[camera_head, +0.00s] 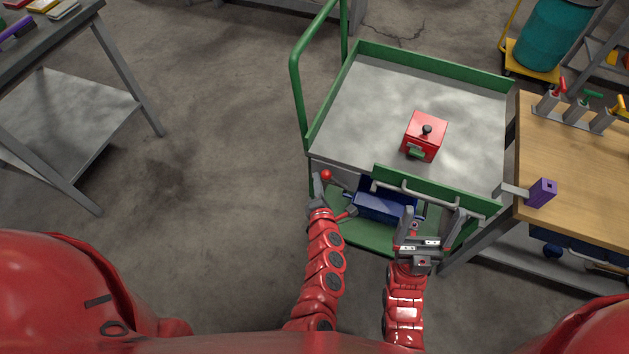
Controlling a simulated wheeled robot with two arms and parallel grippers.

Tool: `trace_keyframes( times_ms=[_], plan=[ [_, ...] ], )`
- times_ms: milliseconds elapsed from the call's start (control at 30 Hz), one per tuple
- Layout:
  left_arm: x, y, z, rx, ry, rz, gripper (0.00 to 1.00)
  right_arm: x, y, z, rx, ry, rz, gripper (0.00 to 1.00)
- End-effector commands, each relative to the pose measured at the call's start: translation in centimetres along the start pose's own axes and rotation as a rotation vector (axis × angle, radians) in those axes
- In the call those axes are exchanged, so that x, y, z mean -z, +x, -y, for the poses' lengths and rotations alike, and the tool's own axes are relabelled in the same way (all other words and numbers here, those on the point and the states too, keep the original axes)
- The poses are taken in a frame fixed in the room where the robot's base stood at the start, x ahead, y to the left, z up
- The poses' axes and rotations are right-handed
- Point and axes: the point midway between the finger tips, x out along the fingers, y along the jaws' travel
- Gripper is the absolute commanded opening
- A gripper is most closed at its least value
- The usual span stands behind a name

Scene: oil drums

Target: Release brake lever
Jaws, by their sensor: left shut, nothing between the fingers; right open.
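A red ball knob (326,175), which looks like the end of the brake lever, shows at the near left corner of the green cart (304,95). Most of the lever's shaft is hidden. My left gripper (317,187) is shut and empty, just left of and below the knob. I cannot tell whether they touch. My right gripper (430,222) is open at the cart's near side, its fingers pointing up in front of the green front panel (440,190) and its grey handle bar.
A red box (425,137) with a black knob stands on the cart's top tray. A blue bin (385,205) sits on the lower shelf. A wooden workbench (580,165) with a purple block (541,193) stands close on the right. The floor left of the cart is clear up to a grey table (75,100).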

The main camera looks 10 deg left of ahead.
Motion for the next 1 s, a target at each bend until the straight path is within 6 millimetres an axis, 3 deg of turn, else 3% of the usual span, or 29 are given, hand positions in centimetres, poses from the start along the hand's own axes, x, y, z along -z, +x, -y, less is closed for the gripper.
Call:
trace_keyframes(
  times_ms=[1000],
  plan=[
    [-1.0,-0.6,-0.5,-0.070,0.129,0.001,0.00,-0.2,-1.0,0.1,0.000,0.000,0.000,0.86]
  ],
)
